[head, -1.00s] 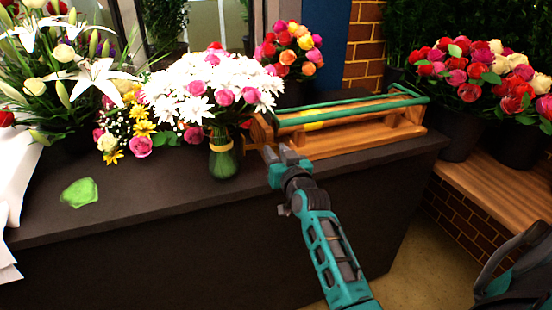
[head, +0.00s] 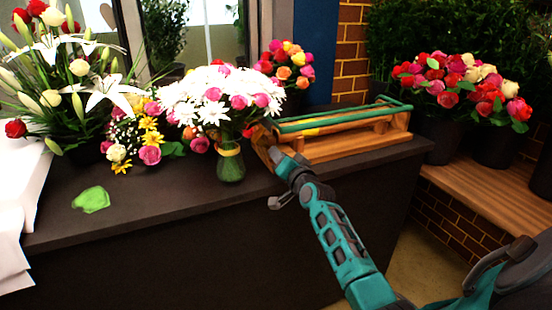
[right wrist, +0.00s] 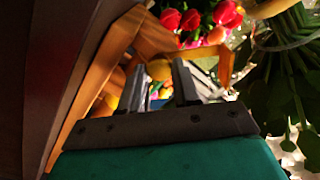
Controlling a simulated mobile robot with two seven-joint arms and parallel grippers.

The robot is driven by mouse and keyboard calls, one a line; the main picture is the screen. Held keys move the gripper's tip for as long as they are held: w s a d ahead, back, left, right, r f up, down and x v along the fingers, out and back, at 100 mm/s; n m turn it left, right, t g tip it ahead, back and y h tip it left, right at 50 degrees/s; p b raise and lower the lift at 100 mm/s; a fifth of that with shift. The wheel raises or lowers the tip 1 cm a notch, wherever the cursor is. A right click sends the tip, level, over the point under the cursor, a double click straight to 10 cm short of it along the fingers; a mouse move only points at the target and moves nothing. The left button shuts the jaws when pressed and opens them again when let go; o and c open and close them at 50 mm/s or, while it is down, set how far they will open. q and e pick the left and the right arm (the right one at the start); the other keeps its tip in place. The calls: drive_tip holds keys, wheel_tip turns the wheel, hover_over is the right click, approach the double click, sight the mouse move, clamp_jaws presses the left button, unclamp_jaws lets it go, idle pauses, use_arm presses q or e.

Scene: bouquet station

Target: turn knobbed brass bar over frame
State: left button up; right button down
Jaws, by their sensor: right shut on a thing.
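A wooden frame (head: 350,146) stands on the dark counter, right of the white bouquet. A green rail (head: 340,115) runs along its top, with a yellow piece (head: 308,131) under it. My right gripper (head: 277,156) is at the frame's left end. In the right wrist view its two fingers (right wrist: 160,84) stand a little apart, with a rounded brass-coloured knob (right wrist: 159,69) between their tips. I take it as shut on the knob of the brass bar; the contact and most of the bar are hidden. My left gripper is out of view.
A vase with a white and pink bouquet (head: 220,97) stands close left of the gripper. A green scrap (head: 91,199) lies on the dark counter (head: 150,205), with clear room around it. Rose buckets (head: 440,138) stand right of the frame.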

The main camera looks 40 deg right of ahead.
drive_tip(key=m, duration=0.2)
drive_tip(key=m+p, duration=0.1)
drive_tip(key=m, duration=0.1)
drive_tip(key=shift+d+r+m, duration=0.1)
drive_tip(key=shift+r+m, duration=0.1)
drive_tip(key=shift+m, duration=0.2)
drive_tip(key=m, duration=0.3)
drive_tip(key=shift+m, duration=0.4)
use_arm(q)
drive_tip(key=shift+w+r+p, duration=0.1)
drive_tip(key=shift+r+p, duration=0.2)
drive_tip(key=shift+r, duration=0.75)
use_arm(e)
drive_tip(key=shift+m, duration=0.6)
drive_tip(key=c, duration=0.8)
unclamp_jaws()
drive_tip(key=shift+f, duration=0.2)
drive_tip(key=shift+c, duration=0.2)
